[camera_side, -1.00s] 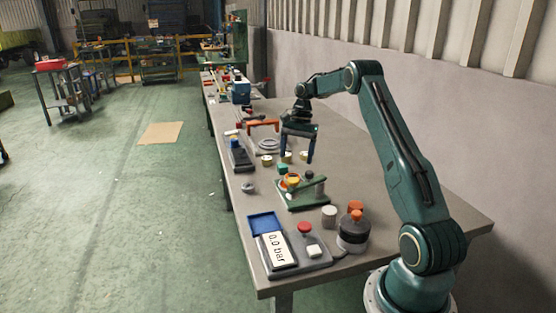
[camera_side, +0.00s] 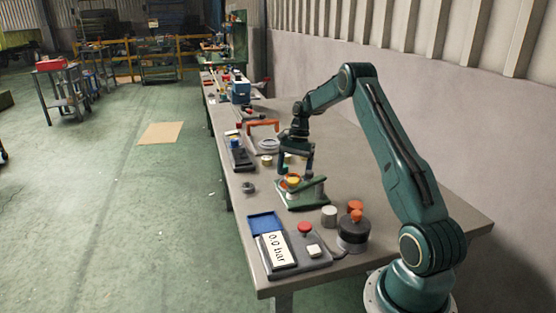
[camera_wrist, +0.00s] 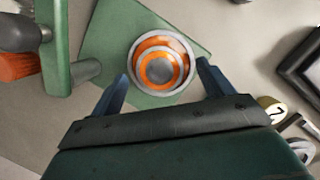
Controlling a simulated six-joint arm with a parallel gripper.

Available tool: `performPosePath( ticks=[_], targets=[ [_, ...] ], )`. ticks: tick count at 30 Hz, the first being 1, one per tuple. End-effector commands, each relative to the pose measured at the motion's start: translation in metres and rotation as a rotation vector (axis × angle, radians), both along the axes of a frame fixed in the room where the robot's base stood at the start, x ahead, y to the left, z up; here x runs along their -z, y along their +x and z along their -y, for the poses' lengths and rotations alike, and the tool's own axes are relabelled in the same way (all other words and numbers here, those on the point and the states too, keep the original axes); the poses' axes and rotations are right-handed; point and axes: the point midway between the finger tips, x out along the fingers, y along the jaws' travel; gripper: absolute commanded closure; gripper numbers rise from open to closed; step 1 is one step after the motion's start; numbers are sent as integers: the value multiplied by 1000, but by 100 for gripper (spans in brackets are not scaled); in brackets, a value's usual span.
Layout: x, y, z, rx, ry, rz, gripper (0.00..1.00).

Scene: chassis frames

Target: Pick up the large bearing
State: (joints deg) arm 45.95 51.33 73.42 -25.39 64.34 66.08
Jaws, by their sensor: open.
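A round part with silver and orange rings, which looks like the large bearing (camera_wrist: 178,45), sits on a green plate (camera_wrist: 200,40) in the wrist view. In the side view an orange and yellow round part (camera_side: 292,181) stands on the green fixture (camera_side: 305,200). My gripper (camera_wrist: 162,72) is open and empty, its two fingers on either side of the round part in the wrist view. In the side view my gripper (camera_side: 297,165) hangs just above and behind the fixture. The finger height against the part cannot be told exactly.
A fixture post with a dark knob (camera_wrist: 18,32) stands left of the part in the wrist view.

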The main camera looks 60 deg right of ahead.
Motion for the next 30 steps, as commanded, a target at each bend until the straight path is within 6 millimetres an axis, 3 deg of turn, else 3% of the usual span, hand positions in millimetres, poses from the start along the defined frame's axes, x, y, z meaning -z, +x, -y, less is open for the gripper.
performPosePath(
  ticks=[18, 20, 27, 30],
  targets=[
    [7, 0, -2, 1, -1, -1, 20],
    [7, 0, -2, 1, -1, -1, 28],
    [7, 0, -2, 0, -1, 0, 74],
    [7, 0, -2, 0, -1, 0, 78]
  ],
)
